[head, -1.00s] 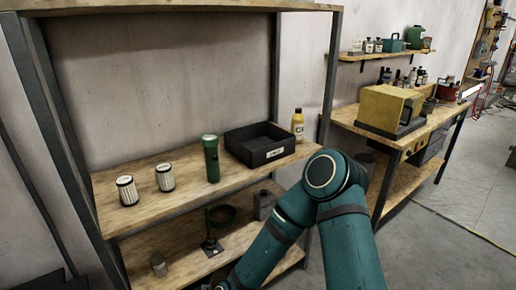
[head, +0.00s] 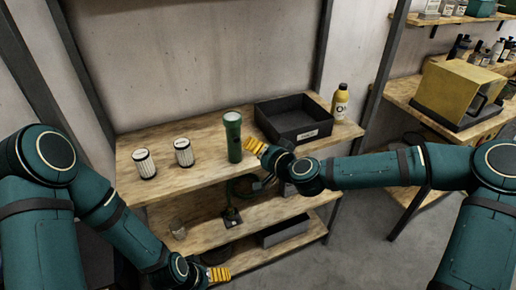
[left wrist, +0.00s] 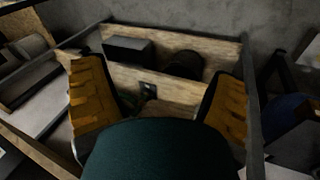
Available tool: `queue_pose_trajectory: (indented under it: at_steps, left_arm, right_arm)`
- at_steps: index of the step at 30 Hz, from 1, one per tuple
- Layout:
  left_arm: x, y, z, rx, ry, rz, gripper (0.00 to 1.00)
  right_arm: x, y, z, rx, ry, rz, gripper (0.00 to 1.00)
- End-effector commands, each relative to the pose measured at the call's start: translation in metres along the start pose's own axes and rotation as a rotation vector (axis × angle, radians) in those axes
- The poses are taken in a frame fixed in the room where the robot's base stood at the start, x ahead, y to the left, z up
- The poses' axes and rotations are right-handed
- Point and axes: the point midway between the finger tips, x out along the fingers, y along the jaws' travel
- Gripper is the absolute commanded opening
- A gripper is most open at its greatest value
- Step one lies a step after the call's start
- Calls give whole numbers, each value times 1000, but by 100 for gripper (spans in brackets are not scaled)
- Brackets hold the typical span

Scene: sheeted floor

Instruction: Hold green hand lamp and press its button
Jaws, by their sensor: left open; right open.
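The green hand lamp (head: 233,137) stands upright on the wooden shelf, between two white ribbed cylinders and a black bin. My right gripper (head: 253,146) is just right of the lamp at about its mid-height, with yellow fingers pointing at it. The right gripper is open; I cannot tell whether a finger touches the lamp. My left gripper (head: 220,274) is low at the front, below the lamp's shelf. Its two yellow fingers are spread wide and empty in the left wrist view (left wrist: 160,92). The lamp's button cannot be made out.
The black bin (head: 262,120) stands right of the lamp, with a yellow bottle (head: 340,100) beyond it. The white cylinders (head: 183,152) stand to the left. A lower shelf (head: 210,238) holds several items. Shelf posts stand at both sides.

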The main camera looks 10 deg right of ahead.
Motion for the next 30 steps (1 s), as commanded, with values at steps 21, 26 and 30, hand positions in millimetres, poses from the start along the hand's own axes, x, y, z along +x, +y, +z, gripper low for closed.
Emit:
queue_pose_trajectory:
  at_steps: [21, 26, 30]
  left_arm:
    - [-76, 146, -209, 619, 1095, 225, 86]
    - [-106, 143, -235, 624, 1244, 159, 86]
    - [-115, 142, -245, 622, 1290, 132, 86]
  right_arm:
    - [0, 1, 1, 0, -1, 1, 46]
    - [0, 1, 1, 0, -1, 1, 46]
    - [0, 1, 1, 0, -1, 1, 46]
